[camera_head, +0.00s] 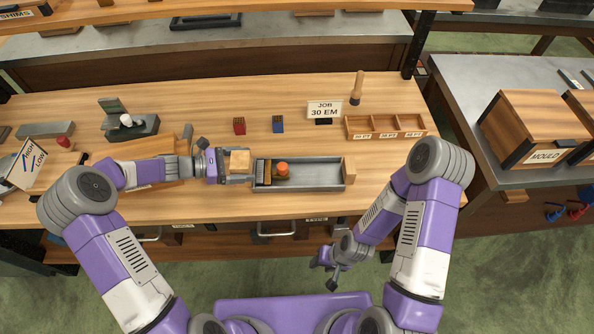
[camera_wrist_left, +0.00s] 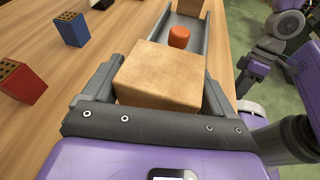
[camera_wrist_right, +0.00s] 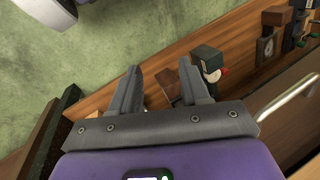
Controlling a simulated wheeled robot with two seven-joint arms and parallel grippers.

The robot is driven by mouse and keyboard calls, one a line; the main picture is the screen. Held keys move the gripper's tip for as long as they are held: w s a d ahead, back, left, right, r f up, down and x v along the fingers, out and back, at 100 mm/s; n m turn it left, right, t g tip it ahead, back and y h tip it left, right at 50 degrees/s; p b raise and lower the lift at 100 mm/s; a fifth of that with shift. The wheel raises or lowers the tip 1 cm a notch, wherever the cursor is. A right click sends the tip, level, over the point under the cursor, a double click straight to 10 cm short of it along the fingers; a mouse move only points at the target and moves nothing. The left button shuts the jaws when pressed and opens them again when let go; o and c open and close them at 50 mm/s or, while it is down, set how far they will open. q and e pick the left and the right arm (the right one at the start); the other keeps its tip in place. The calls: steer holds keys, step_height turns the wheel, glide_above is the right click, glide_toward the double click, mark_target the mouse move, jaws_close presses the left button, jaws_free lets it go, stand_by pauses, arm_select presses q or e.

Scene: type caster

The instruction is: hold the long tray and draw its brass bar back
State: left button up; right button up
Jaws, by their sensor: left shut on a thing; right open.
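The long grey tray (camera_head: 318,178) lies on the bench with a wooden block at each end. My left gripper (camera_head: 240,162) is shut on the left end block (camera_head: 239,160); its fingers flank that block (camera_wrist_left: 160,78) in the left wrist view. An orange knob (camera_head: 282,168) stands inside the tray, also seen in the left wrist view (camera_wrist_left: 179,37). Brownish upright strips (camera_head: 263,172) sit left of the knob; I cannot tell whether one is the brass bar. My right gripper (camera_head: 326,282) is open and empty, low in front of the bench, apart from the tray.
Behind the tray are a red block (camera_head: 239,125), a blue block (camera_head: 278,124), a JOB 30 EM sign (camera_head: 324,110) and a compartmented wooden box (camera_head: 385,124). Drawer handles (camera_head: 276,229) project from the bench front. Bare bench lies right of the tray.

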steer(key=w+a+r+n+g+y, duration=0.1)
steer(key=a+r+n+g+y, duration=0.15)
steer(key=a+r+n, duration=0.55)
steer(key=w+a+r+n+g+y, duration=0.15)
steer(key=a+r+n+g, duration=0.3)
steer(key=a, duration=0.45)
steer(key=w+a+r+n+h, duration=0.1)
steer(key=w+a+r, duration=0.2)
steer(key=w+r, duration=0.6)
step_height(320, 180, up, 10)
steer(key=m+t+h, duration=0.2)
steer(key=t+h, duration=0.5)
glide_above(283, 166)
step_height(283, 166, down, 11)
steer(key=shift+f, duration=0.1)
steer(key=shift+c, duration=0.4)
